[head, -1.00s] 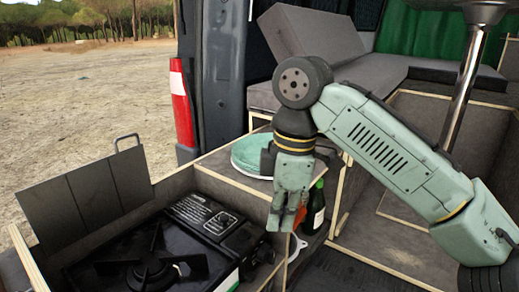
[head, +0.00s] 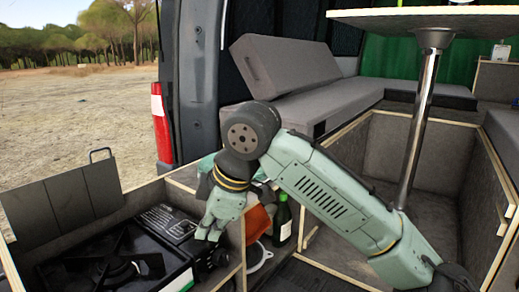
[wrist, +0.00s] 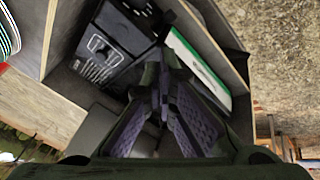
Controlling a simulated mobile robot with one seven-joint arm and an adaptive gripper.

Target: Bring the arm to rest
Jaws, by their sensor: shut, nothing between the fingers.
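My gripper (head: 208,232) is at the end of my pale green arm in the head view, pointing down. It hangs beside the right end of the black camping stove (head: 120,262), near the stove's knob. In the wrist view my gripper's fingers (wrist: 163,95) are together with nothing between them. The stove's control end (wrist: 108,48) shows beyond them there. I cannot tell from these frames how close the fingertips are to the stove or the box wall.
An orange-red item (head: 259,220) and a green bottle (head: 283,221) stand just right of my gripper. A table (head: 440,20) on a steel post (head: 416,130) stands at the right. Grey cushions (head: 340,100) lie behind. Open ground is at the left.

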